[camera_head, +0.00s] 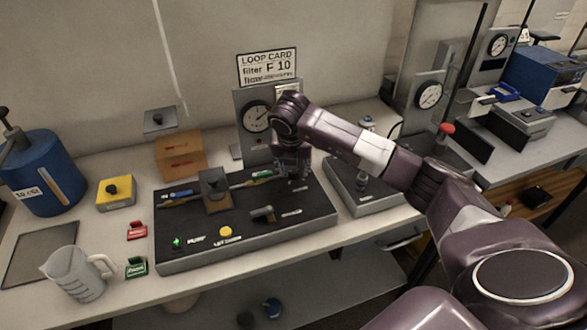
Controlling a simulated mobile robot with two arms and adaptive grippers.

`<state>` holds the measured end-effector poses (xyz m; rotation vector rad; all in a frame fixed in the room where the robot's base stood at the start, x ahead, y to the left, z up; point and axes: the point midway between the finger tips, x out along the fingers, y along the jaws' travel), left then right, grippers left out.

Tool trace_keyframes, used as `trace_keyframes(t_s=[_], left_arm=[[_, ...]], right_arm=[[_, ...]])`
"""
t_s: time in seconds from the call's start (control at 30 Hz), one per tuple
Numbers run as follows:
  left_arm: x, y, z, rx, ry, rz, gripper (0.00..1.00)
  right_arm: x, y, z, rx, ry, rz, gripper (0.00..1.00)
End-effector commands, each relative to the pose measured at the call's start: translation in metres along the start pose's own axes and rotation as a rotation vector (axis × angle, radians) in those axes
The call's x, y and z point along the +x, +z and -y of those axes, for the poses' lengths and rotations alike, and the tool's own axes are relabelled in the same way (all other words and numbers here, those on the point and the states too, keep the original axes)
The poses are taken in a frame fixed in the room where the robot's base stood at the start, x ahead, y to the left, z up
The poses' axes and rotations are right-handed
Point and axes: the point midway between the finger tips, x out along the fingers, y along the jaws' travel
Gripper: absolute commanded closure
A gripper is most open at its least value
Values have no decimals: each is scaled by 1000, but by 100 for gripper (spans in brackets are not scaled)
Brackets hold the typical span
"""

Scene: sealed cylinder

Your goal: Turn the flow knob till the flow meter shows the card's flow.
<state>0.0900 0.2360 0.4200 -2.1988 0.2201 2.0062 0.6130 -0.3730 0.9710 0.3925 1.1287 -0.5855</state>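My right gripper (292,172) points down at the back right part of the black panel (245,235). Its fingers are dark and small, so I cannot tell if they are open or touching anything. I cannot make out the flow knob; the gripper may hide it. My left gripper is out of view.
The panel carries a block with a black knob (212,184), a yellow button (225,231) and a small lever (263,214). A yellow box (116,193), blue tank (43,172) and clear jug (76,273) stand left.

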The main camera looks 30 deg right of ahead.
Motion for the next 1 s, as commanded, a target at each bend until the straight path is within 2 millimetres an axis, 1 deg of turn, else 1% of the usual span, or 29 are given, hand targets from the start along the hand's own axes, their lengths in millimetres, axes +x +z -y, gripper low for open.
trace_keyframes(t_s=[0.27,0.37,0.47,0.7,0.8,0.9,1.0], left_arm=[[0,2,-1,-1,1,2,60],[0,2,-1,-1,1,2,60],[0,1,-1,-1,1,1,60],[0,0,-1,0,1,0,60],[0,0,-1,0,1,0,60],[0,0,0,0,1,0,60],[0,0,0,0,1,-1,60]], right_arm=[[0,-1,0,-2,-1,-2,60],[-6,-1,0,-2,0,-1,60],[-21,0,0,-3,1,0,60],[-73,0,0,-3,1,2,60],[-92,0,-1,-2,2,2,60],[-106,0,0,-1,1,1,60],[-115,0,0,-1,1,0,60]])
